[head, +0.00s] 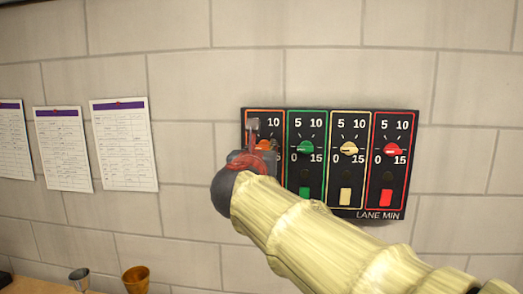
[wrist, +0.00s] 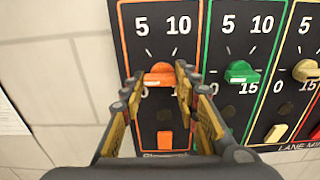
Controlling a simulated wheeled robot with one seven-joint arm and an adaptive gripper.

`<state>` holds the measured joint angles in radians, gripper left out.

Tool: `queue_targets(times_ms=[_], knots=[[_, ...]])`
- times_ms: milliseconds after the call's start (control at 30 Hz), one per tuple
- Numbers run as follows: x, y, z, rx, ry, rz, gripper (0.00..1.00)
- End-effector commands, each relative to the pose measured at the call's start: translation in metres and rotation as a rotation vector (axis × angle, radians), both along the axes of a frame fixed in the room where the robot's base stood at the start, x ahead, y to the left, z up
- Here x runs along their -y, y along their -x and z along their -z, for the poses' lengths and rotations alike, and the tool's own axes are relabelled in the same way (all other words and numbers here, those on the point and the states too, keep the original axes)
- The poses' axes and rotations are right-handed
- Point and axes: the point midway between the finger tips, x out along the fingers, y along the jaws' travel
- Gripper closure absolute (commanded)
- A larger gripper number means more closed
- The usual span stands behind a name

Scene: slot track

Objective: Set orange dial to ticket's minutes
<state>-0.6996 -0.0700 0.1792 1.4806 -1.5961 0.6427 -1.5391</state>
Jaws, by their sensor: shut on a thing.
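The orange dial (head: 267,145) is the leftmost on a black panel (head: 330,113) on the wall, marked 0, 5, 10, 15. My gripper (head: 256,138) is at this dial and partly hides it and its numbers. In the wrist view the gripper (wrist: 157,82) is shut on the orange dial (wrist: 160,74), a finger at each side. The dial's bar lies about level there; I cannot tell which number it points to. Three white sheets with purple tops hang left of the panel: a near one (head: 124,146), a middle one (head: 64,150) and a far one (head: 14,140). Their writing is too small to read.
Right of the orange dial are a green dial (head: 304,147), a cream dial (head: 349,148) and a red dial (head: 391,150). The green dial (wrist: 241,72) is close to my right finger. Cups, one grey (head: 79,277) and one amber (head: 136,278), stand below at lower left.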

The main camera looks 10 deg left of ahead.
Motion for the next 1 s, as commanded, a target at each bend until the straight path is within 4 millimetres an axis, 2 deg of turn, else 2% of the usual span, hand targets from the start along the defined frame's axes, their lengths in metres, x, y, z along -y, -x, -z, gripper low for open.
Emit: queue_targets(times_ms=[167,533,1000], knots=[[-0.0002,0.0001,-0.0001,0.0,0.0,0.0,0.94],[-0.0002,0.0001,0.0016,-0.003,-0.063,-0.001,0.95],[0.0002,0.0003,0.0021,-0.023,-0.443,-0.001,0.95]])
